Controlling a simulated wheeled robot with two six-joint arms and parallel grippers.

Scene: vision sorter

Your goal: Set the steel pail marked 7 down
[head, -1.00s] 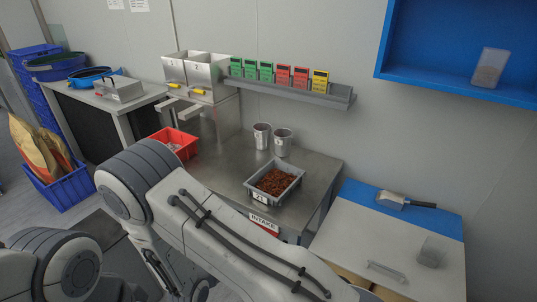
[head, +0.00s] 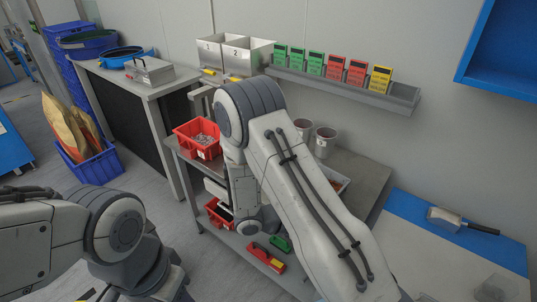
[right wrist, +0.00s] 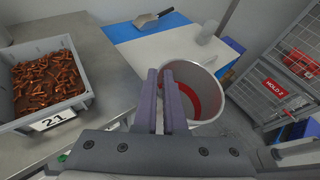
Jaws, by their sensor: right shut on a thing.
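In the right wrist view, my right gripper (right wrist: 163,78) is shut on the rim of a round steel pail (right wrist: 208,82). The pail has a red band or content inside. No number shows on it, and I cannot tell whether its base touches anything. In the head view my right arm hides that gripper and pail. Two other steel pails stand on the steel table, one (head: 302,131) left of the other (head: 325,143). My left arm shows at the lower left of the head view, but its gripper is out of frame.
A grey bin marked 21 (right wrist: 45,123) with brown pieces lies left of the held pail. A white-and-blue worktop (right wrist: 140,48) with a scoop (right wrist: 153,19) is beyond. A red bin (head: 197,137) stands at the table's left.

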